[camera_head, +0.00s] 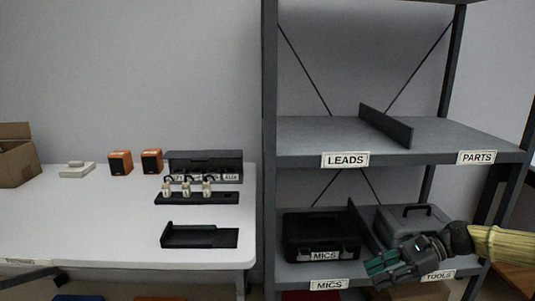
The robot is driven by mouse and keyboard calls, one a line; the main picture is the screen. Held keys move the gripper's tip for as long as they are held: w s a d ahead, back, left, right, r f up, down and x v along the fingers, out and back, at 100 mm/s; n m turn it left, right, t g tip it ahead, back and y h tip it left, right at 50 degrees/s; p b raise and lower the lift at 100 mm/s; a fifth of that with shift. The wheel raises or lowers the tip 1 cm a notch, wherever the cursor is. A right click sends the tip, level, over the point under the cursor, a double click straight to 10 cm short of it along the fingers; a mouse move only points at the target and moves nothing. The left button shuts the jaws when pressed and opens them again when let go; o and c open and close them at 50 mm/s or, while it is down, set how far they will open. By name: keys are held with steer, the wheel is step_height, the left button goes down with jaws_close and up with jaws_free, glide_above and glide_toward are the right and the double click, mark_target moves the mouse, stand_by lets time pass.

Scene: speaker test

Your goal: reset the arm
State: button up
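My arm (502,243) comes in from the right edge, wrapped in a yellowish cover. My gripper (378,267), dark grey with teal fingertips, points left in front of the lower shelf. It overlaps the front of the grey case (412,215) and the shelf edge in the picture. I see no object held, but the fingers are small and dark, and I cannot tell whether they are open or shut.
The shelf rack (270,150) holds a black MICS case (320,232) and has a divider (386,125) on its bare LEADS/PARTS shelf. The white table (110,225) carries orange speakers (120,162), a black labelled box (205,163), a black tray (200,237) and a cardboard box (15,158).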

steer(key=s+a+f+n+h, duration=0.25)
steer(key=a+f, duration=0.25)
steer(key=f, duration=0.3)
steer(key=s+a+f+n+h, duration=0.1)
steer(key=s+a+f, duration=0.35)
steer(key=f, duration=0.35)
steer(key=s+a+f+n+h, duration=0.1)
steer(key=s+a+f, duration=0.2)
steer(key=a+f, duration=0.35)
steer(key=s+d+f+n+h, duration=0.3)
steer(key=s+f+n, duration=0.1)
steer(key=s+f, duration=0.45)
steer(key=s+d+f+n+h, duration=0.2)
steer(key=s+f+n+h, duration=0.15)
steer(key=s+f, duration=0.45)
steer(key=s+d+n+h, duration=0.2)
steer(key=s+d+n, duration=0.3)
steer(key=s+d, duration=0.1)
step_height(320, 180, up, 27)
steer(key=p, duration=2.7)
steer(key=shift+a+r+t, duration=0.2)
steer(key=shift+a+t, duration=0.1)
